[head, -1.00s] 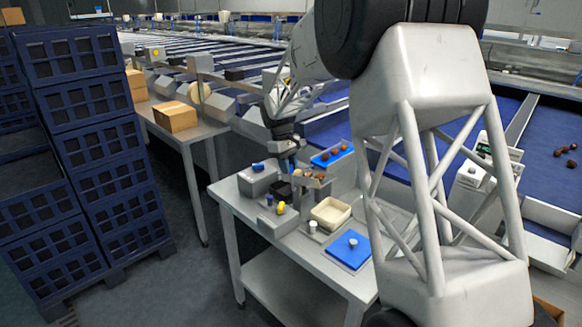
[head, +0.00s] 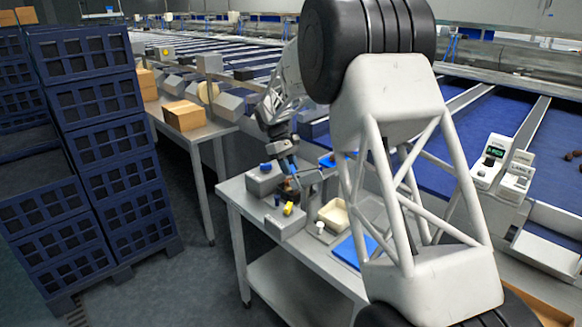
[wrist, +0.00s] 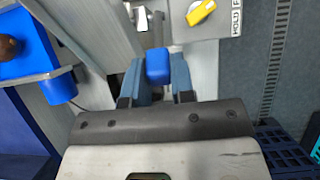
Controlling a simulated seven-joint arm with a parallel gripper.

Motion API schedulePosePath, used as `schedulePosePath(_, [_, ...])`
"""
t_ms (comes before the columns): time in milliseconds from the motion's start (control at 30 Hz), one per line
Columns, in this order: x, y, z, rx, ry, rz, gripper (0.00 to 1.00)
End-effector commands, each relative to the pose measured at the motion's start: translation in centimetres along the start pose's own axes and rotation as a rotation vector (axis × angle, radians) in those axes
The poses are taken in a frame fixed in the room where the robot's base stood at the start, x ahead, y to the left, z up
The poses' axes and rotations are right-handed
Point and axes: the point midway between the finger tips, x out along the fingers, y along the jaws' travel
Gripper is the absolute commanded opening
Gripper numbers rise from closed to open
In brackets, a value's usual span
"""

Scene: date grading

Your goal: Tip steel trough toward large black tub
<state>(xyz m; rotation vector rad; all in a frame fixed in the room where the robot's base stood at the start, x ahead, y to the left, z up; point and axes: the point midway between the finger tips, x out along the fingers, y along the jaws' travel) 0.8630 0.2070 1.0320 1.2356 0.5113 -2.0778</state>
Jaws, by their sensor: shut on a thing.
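My gripper (head: 287,166) is low over the steel bench in the head view. In the wrist view its two blue-grey fingers (wrist: 156,84) are shut on a blue handle (wrist: 158,66). The steel trough (head: 309,177) shows as a small grey shape just right of my gripper and looks tilted down to the left. Brown dates (head: 291,184) show at its left end, beside the dark tub (head: 283,191). The tub is small and partly hidden, so I cannot tell how many dates lie inside it.
A yellow knob (head: 288,208) is on the grey block in front; it also shows in the wrist view (wrist: 201,12). A cream tray (head: 333,216) and blue mat (head: 354,252) lie to the right. Blue crates (head: 105,135) stand at the left.

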Motion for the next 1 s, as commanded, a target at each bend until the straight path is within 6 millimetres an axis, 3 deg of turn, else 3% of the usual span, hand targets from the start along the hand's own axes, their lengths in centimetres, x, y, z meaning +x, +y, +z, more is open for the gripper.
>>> schedulePosePath(667, [0.37, -0.04, -0.52, -0.001, -0.002, -0.001, 0.00])
schedulePosePath(700, [0.37, -0.04, -0.52, -0.001, -0.002, -0.001, 0.26])
schedulePosePath(800, [0.35, -0.03, -0.50, -0.001, -0.002, -0.001, 0.42])
schedulePosePath(867, [0.30, -0.03, -0.48, -0.001, -0.001, -0.001, 0.49])
schedulePosePath(1000, [0.25, -0.02, -0.45, 0.000, -0.001, -0.001, 0.49])
